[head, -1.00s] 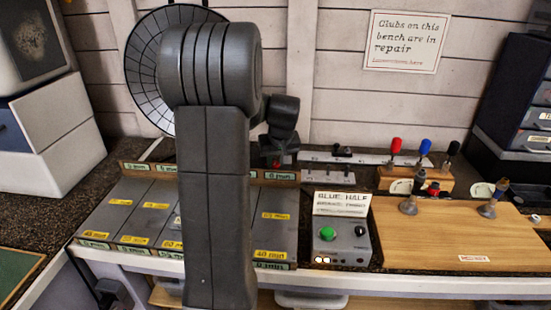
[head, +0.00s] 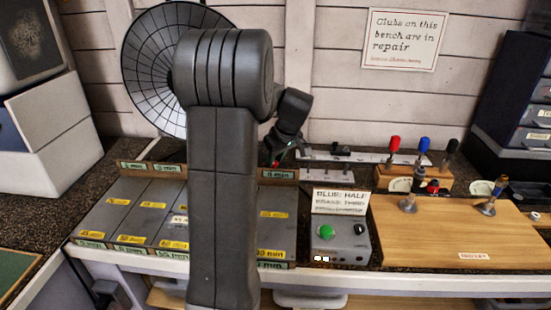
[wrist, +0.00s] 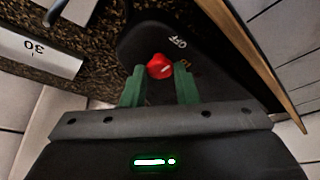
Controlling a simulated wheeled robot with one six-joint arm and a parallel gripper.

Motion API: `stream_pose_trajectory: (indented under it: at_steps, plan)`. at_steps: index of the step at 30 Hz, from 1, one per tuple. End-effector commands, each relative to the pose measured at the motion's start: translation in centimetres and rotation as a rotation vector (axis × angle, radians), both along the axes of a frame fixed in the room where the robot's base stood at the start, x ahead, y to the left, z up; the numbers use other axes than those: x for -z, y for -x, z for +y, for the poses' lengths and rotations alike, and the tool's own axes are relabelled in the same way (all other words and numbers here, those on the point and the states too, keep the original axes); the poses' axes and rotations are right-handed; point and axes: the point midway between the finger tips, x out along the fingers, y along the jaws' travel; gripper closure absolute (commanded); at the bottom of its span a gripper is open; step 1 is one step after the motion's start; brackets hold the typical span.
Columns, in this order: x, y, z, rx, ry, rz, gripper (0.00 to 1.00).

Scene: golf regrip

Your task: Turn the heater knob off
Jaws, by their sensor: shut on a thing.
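The red heater knob (wrist: 159,66) sits on a dark rounded panel (wrist: 140,38) in the wrist view. White "OFF" lettering shows above and right of it, with a smaller orange mark nearer the knob. A pale line on the knob points to the right and slightly up, towards the orange mark. My gripper (wrist: 160,84) has its two green fingers on either side of the knob, shut on it. The round, gridded heater dish (head: 150,68) is partly hidden by my arm.
A wooden edge (wrist: 255,65) runs close to the right of the panel in the wrist view. A grey block marked 30 (wrist: 32,52) lies at left. In the head view, a grey box with a green button (head: 326,232) and a wooden board (head: 450,235) stand right of my arm.

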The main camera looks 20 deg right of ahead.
Motion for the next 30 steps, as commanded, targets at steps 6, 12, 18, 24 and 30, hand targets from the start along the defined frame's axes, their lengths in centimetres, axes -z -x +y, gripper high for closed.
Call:
stream_pose_trajectory:
  at_steps: [6,12,18,24,30]
  plan:
    - [-0.1,0.0,0.0,0.0,0.002,-0.002,0.96]
    - [-0.1,0.0,0.0,0.0,0.001,0.0,0.52]
    - [0.0,0.0,0.0,0.001,0.001,0.0,0.52]
    - [-1.4,0.5,-0.3,0.002,0.002,-0.004,0.52]
    - [-5.3,2.0,-0.8,0.003,0.003,-0.006,0.52]
